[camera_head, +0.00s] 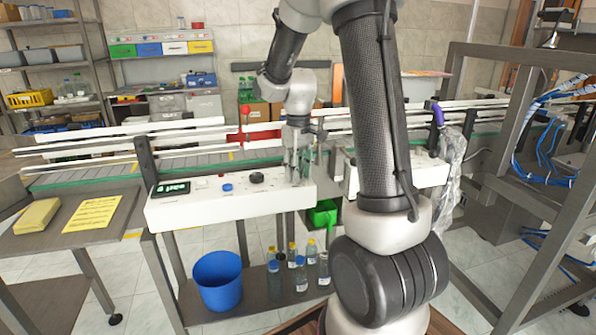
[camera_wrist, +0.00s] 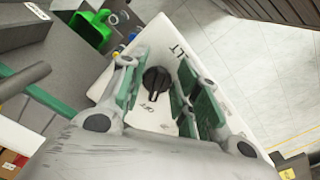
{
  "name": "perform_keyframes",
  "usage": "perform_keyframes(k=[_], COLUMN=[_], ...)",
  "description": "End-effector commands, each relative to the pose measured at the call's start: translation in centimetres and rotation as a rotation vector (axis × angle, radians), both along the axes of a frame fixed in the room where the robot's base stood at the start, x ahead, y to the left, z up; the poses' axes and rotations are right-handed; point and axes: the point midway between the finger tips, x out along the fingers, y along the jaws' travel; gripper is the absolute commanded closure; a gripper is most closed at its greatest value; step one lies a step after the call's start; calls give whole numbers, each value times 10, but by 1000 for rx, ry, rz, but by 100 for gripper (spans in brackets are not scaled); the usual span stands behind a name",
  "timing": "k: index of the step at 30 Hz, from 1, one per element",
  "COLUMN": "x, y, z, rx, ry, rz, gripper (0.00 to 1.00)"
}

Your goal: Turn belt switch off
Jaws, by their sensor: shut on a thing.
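The belt switch is a round black knob (camera_wrist: 156,80) on a white panel, with "OFF" lettering beside it and letters ending in "LT" at the panel's far end in the wrist view. My gripper (camera_wrist: 161,74) has its green-padded fingers on either side of the knob, shut on it. In the head view my gripper (camera_head: 300,168) points down at the right part of the white control box (camera_head: 225,208) and hides the knob there. The exact contact of the pads with the knob is hard to see.
A black knob (camera_head: 257,177), a blue button (camera_head: 227,187) and a small display (camera_head: 171,188) sit left of my gripper on the box. Conveyor rails (camera_head: 190,145) run behind it. Bottles and a blue bucket (camera_head: 218,281) stand below. A green bin (camera_wrist: 91,30) shows in the wrist view.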

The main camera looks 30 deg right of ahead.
Motion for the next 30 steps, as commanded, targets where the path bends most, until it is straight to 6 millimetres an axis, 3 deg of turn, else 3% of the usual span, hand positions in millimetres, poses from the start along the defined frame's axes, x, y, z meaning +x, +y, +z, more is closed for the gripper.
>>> perform_keyframes(k=[3,4,6,17,20,30], x=[0,0,0,0,1,1], y=[0,0,0,0,0,0], z=[0,0,0,4,17,90], rx=[0,0,0,-1,-1,-1], ry=[0,0,0,-1,-3,-4], rz=[1,1,0,-1,-1,0], gripper=[92,63,54,54,54,54])
